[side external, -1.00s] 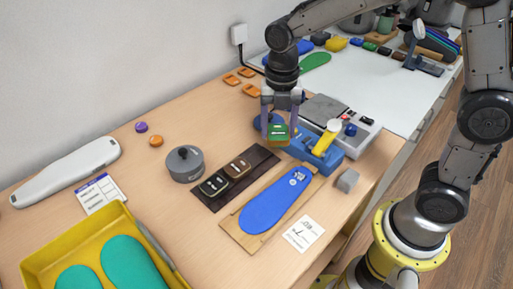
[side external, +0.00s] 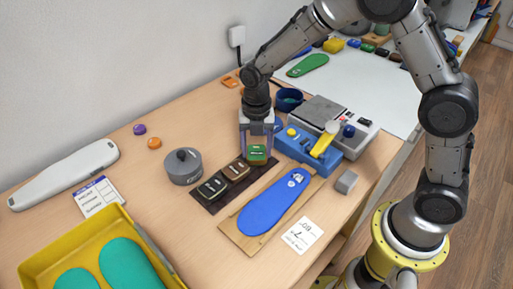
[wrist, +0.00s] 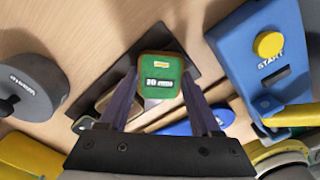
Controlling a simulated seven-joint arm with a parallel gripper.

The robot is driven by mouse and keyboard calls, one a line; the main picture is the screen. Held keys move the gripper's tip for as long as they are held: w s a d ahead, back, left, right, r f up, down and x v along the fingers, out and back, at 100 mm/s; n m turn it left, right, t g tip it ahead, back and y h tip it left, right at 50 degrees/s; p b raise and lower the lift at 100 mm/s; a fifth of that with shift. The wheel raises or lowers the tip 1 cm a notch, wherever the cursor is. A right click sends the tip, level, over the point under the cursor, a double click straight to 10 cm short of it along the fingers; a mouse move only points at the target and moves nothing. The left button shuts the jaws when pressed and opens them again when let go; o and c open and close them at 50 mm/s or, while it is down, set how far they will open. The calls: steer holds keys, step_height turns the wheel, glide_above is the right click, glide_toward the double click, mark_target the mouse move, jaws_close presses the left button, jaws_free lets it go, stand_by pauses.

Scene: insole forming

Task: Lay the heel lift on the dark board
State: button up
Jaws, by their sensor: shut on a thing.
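The heel lift is a small green block (side external: 257,153) with a label, and it also shows in the wrist view (wrist: 160,72). My gripper (side external: 257,147) is shut on it, one finger on each side, over the far end of the dark board (side external: 208,203). I cannot tell whether the green lift touches the board. A black lift (side external: 212,187) and a brown lift (side external: 236,170) lie on the board in a row towards the near end. In the wrist view the dark board (wrist: 190,47) shows behind the green lift.
A blue insole (side external: 265,208) lies on a wooden board right of the dark board. A blue device with a yellow lever (side external: 300,147) stands close right of my gripper. A grey lidded pot (side external: 184,167) stands left. A yellow tray (side external: 60,240) is at the near left.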

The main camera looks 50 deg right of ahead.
mark_target(256, 152)
steer(key=shift+f, duration=0.15)
steer(key=o, duration=1.3)
step_height(256, 152, up, 12)
steer(key=shift+r, duration=0.2)
